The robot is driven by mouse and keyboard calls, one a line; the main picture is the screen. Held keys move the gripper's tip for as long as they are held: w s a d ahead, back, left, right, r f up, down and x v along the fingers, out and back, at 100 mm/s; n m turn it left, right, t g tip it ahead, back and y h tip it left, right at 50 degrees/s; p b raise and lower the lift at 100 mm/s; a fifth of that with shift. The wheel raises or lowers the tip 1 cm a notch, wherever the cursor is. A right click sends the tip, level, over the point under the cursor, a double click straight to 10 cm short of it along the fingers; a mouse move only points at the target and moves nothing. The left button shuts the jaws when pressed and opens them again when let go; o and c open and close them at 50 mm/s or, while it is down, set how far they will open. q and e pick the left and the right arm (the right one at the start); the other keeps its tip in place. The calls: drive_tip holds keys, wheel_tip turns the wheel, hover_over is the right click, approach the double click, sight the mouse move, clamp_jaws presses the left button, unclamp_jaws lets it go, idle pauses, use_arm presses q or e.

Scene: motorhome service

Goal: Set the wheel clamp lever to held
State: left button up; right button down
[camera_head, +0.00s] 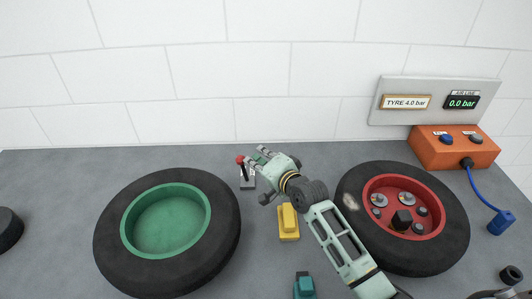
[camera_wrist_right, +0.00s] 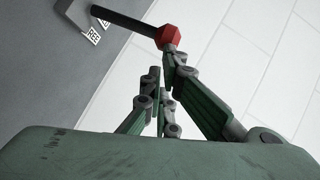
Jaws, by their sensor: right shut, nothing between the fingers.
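The wheel clamp lever (camera_head: 242,165) stands on a small light base (camera_head: 247,183) between the two tyres in the head view. It has a dark shaft and a red knob, and leans to the left in that view. My left gripper is not in view.
A tyre with a green wheel (camera_head: 165,220) lies at left, and one with a red wheel (camera_head: 428,190) at right. A yellow block (camera_head: 288,223) and a teal item (camera_head: 304,286) lie between them. An orange box (camera_head: 455,148) with a blue hose stands at back right.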

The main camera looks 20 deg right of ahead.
sight(241, 160)
drive_tip(key=shift+w+a+r+n+g+h+p, duration=0.15)
drive_tip(key=shift+w+a+n+h+p, duration=0.15)
drive_tip(key=shift+a+p, duration=0.6)
drive_tip(key=shift+w+a+n+g+h+p, duration=0.2)
drive_tip(key=shift+a+n+p, duration=0.15)
drive_tip(key=shift+a+p, duration=0.55)
drive_tip(key=shift+w+a+r+n+g+h+p, duration=0.15)
drive_tip(key=shift+a+n+p, duration=0.3)
drive_tip(key=shift+p, duration=0.75)
drive_tip(key=shift+a, duration=0.1)
